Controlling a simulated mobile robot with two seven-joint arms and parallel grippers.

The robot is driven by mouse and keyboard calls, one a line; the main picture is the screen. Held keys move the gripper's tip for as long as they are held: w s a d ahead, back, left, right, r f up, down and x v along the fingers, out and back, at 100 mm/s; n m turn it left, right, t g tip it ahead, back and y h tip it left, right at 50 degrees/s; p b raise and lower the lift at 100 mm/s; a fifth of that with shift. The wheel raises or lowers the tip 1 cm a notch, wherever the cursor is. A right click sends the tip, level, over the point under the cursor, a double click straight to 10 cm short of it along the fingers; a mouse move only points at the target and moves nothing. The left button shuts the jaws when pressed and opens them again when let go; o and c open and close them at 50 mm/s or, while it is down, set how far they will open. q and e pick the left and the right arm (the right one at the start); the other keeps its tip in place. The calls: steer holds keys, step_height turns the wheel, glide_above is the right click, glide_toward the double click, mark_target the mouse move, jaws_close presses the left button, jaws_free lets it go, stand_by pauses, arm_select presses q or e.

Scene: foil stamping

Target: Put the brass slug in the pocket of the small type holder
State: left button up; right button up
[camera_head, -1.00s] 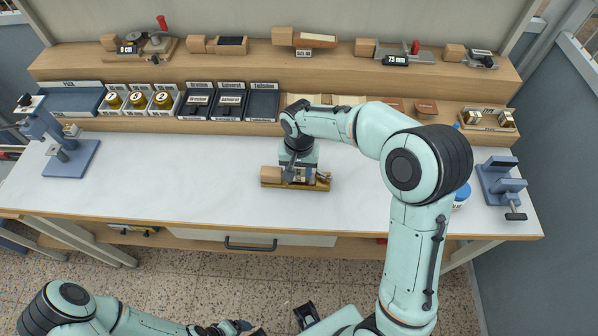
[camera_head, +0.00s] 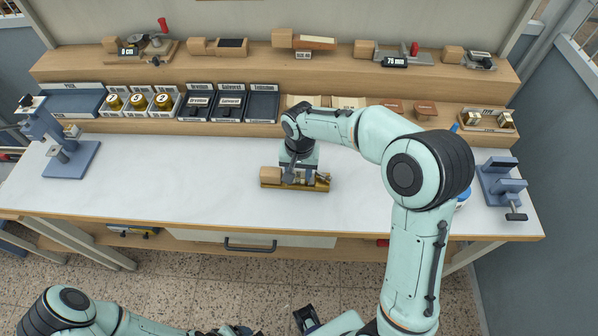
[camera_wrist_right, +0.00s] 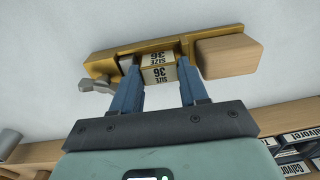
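The small type holder is a brass bar with a wooden handle block (camera_head: 270,174), lying on the white bench top; its brass body (camera_wrist_right: 112,57) and wing screw also show in the right wrist view. The brass slug (camera_wrist_right: 158,75), with a white SIZE 36 label, sits between the fingertips of my right gripper (camera_wrist_right: 160,80), over the middle of the holder. The fingers lie close along both its sides and look shut on it. How deep the slug sits in the pocket is hidden.
A blue press (camera_head: 68,150) stands at left, a blue vise (camera_head: 503,187) at right. The bench left of the holder is clear.

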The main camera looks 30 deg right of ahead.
mark_target(299, 173)
arm_select(q)
steer(key=shift+f, duration=0.1)
arm_select(e)
steer(key=shift+s+d+f+g, duration=0.15)
steer(key=shift+s+f, duration=0.1)
steer(key=shift+f, duration=0.3)
steer(key=shift+s+a+f+g, duration=0.15)
steer(key=shift+s+f, duration=0.1)
steer(key=shift+f, duration=0.25)
steer(key=shift+d+r+p, duration=0.1)
steer(key=shift+r+p, duration=0.2)
steer(key=shift+r, duration=0.05)
steer(key=r, duration=0.1)
steer(key=w+r, duration=0.1)
steer(key=r, duration=0.2)
steer(key=shift+w+r+p, duration=0.25)
steer(key=shift+r+p, duration=0.05)
arm_select(q)
steer(key=shift+w+r+p, duration=0.25)
steer(key=shift+w+r, duration=0.2)
steer(key=shift+r, duration=0.2)
steer(key=shift+w+r+p, duration=0.25)
steer(key=shift+w+r, duration=0.2)
steer(key=shift+r, duration=0.15)
arm_select(e)
step_height(299, 173, up, 8)
steer(key=shift+s, duration=0.3)
arm_select(q)
steer(key=shift+s, duration=0.1)
